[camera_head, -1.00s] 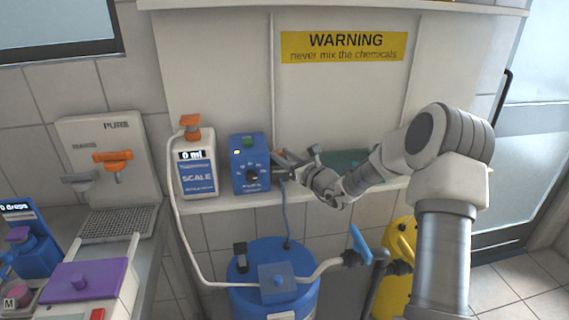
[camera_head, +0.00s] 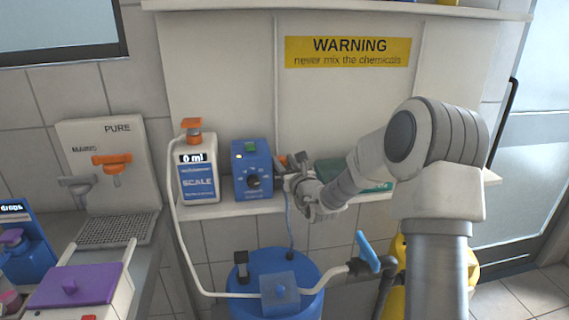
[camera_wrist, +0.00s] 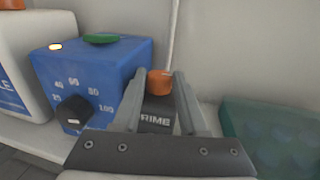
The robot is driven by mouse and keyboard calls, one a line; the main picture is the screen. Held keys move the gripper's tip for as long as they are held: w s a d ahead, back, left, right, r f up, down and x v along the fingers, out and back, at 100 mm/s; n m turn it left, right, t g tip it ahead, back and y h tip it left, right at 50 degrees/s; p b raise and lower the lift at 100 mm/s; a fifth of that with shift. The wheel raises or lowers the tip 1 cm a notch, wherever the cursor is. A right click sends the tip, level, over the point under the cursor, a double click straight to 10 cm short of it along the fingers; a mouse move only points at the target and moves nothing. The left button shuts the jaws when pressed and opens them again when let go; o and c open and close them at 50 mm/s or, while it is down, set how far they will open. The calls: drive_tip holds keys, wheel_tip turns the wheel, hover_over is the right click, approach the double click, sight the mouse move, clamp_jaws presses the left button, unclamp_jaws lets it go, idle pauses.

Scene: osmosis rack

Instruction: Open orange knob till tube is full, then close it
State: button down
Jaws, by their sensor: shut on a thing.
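My gripper (camera_head: 297,163) is at the shelf, just right of the blue control box. In the wrist view its fingers (camera_wrist: 160,77) are shut around a small orange knob (camera_wrist: 160,83) on a dark part marked PRIME. The orange of this knob also shows beside my gripper in the head view. The blue box (camera_head: 252,170) has a black dial with a numbered scale, a green button and a lit lamp. A white scale bottle (camera_head: 198,176) with an orange top (camera_head: 192,126) reads 0 ml. A white tube (camera_head: 170,190) runs from its top down to the blue barrel.
The blue barrel (camera_head: 250,268) stands on the floor below the shelf. A wall panel (camera_head: 118,140) marked PURE has another orange handle (camera_head: 112,162). A green box (camera_head: 370,175) lies right of my gripper. A blue-handled valve (camera_head: 368,250) and a yellow container (camera_head: 470,268) are lower right.

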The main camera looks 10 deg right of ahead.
drive_tip(key=shift+c, duration=2.2)
unclamp_jaws()
drive_tip(key=shift+a, duration=0.2)
drive_tip(key=shift+s, duration=0.1)
